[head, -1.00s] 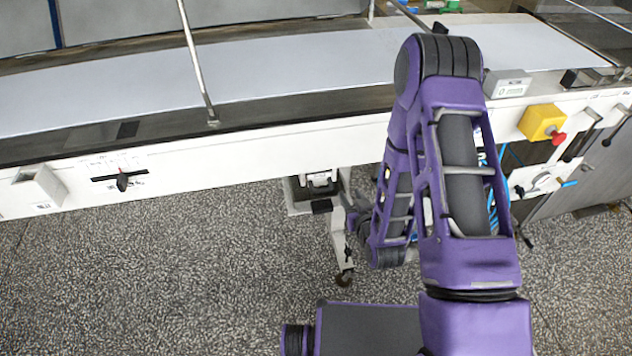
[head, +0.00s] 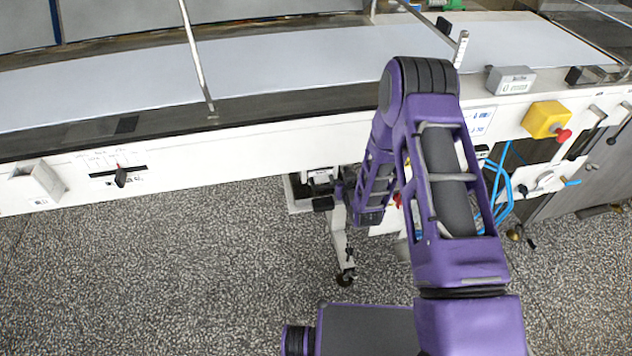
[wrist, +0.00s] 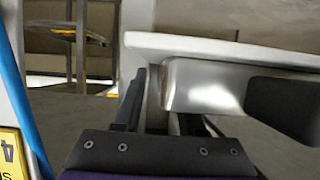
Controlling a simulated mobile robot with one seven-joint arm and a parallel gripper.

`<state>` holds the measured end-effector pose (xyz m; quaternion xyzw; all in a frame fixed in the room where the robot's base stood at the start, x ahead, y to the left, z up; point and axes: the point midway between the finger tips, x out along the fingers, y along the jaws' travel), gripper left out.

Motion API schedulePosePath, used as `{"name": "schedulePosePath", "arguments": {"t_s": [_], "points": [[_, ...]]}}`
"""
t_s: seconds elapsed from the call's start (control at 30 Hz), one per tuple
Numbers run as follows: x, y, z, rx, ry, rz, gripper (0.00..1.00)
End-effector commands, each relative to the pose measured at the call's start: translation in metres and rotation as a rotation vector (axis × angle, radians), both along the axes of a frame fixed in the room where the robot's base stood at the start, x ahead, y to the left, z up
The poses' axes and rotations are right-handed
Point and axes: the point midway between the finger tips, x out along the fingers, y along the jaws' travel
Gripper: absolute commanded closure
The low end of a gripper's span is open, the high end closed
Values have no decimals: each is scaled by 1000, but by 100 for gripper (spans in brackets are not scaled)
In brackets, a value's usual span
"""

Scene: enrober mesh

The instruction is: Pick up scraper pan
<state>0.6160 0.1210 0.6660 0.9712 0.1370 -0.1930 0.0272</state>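A silvery metal part with a dark grip, which looks like the scraper pan (wrist: 205,88), fills the middle right of the wrist view. It sits under a pale slab edge. In the head view, what looks like the same pan (head: 297,193) shows as a light metal piece below the conveyor. My gripper (wrist: 168,115) has its dark fingers apart at the bottom of the wrist view. The metal part partly covers the right finger, and I see no clear grip on it. In the head view, my arm reaches down beside the pan and the fingertips cannot be made out.
The conveyor's long white side panel (head: 215,158) runs above the pan. A castered leg (head: 338,240) stands just below it. Blue hoses (head: 500,190) and a yellow box with a red button (head: 545,120) are at the right.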

Motion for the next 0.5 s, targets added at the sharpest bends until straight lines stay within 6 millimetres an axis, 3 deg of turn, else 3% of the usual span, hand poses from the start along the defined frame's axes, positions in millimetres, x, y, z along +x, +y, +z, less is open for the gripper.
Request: {"name": "schedulePosePath", "arguments": {"t_s": [0.17,0.4,0.5], "points": [[0,0,0,0,0,0,60],[0,0,0,0,0,0,100],[0,0,0,0,0,0,100]]}}
